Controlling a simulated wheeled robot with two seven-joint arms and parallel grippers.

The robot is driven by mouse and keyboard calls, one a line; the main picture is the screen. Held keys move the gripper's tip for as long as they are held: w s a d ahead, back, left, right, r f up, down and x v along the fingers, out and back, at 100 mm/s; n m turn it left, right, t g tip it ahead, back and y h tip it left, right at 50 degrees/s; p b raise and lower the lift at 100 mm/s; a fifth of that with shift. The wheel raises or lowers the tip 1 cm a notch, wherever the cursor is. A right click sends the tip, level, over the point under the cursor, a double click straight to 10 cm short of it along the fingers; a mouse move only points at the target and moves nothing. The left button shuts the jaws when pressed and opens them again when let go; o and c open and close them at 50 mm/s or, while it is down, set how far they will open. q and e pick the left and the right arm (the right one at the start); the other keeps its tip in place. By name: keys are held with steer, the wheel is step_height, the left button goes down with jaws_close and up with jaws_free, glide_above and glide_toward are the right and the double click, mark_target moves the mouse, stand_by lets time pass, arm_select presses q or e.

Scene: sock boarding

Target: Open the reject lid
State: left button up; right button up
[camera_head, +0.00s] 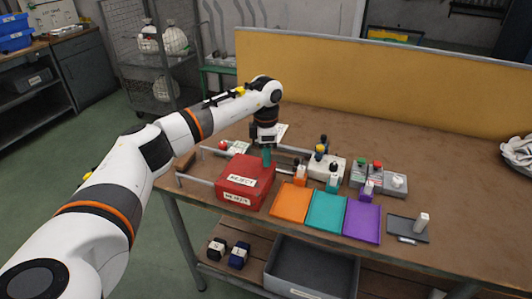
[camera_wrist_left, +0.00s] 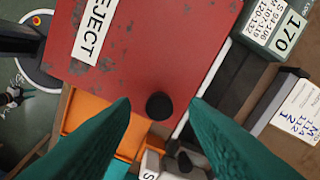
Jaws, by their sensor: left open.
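The red reject box (camera_head: 240,184) stands on the table's front left part, with its lid shut and white REJECT labels on its top and front. In the left wrist view the red lid (camera_wrist_left: 150,40) fills the upper middle, and a round black knob (camera_wrist_left: 159,106) sits at its edge. My left gripper (camera_head: 267,158) is over the back right part of the box. Its teal fingers (camera_wrist_left: 160,112) are open, one on each side of the knob in that view. Whether they touch it I cannot tell. My right gripper is not in view.
Orange (camera_head: 290,203), teal (camera_head: 326,211) and purple (camera_head: 362,221) trays lie right of the box. Several small blocks and bottles stand behind them. A yellow partition (camera_head: 390,80) closes the table's back.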

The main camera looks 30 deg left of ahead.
arm_select(q)
steer(key=shift+f, duration=0.3)
jaws_close()
steer(key=s+a, duration=0.3)
steer(key=a, duration=0.9)
steer(key=shift+a, duration=0.2)
jaws_free()
step_height(320, 180, up, 12)
